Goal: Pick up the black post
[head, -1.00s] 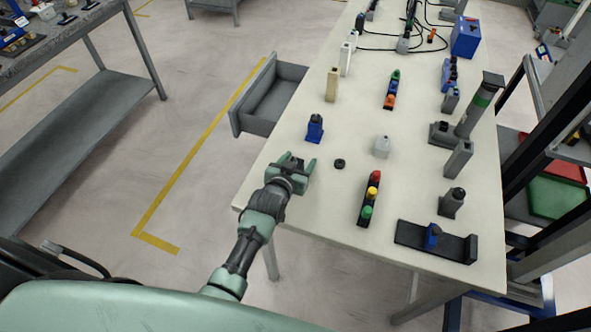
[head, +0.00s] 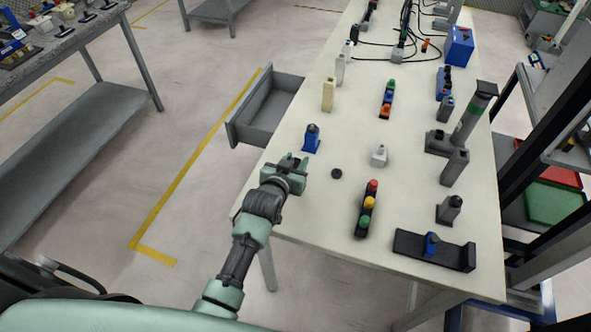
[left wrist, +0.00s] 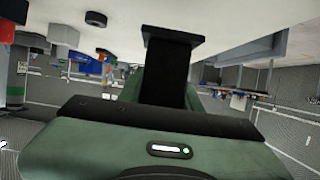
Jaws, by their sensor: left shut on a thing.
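The black post (left wrist: 172,75) shows in the left wrist view, with a wider flat end at the pale tabletop side of the picture. My left gripper (head: 292,163) is shut on it over the near left part of the table. In the head view the gripper mostly hides the post. I cannot tell whether the post touches the table. My right gripper is in neither view.
On the white table (head: 300,215), a blue block with a dark top (head: 311,139) stands just behind my left gripper. A black disc (head: 337,174) and a three-colour light stack (head: 367,208) lie to its right. An open grey drawer (head: 268,108) sticks out left.

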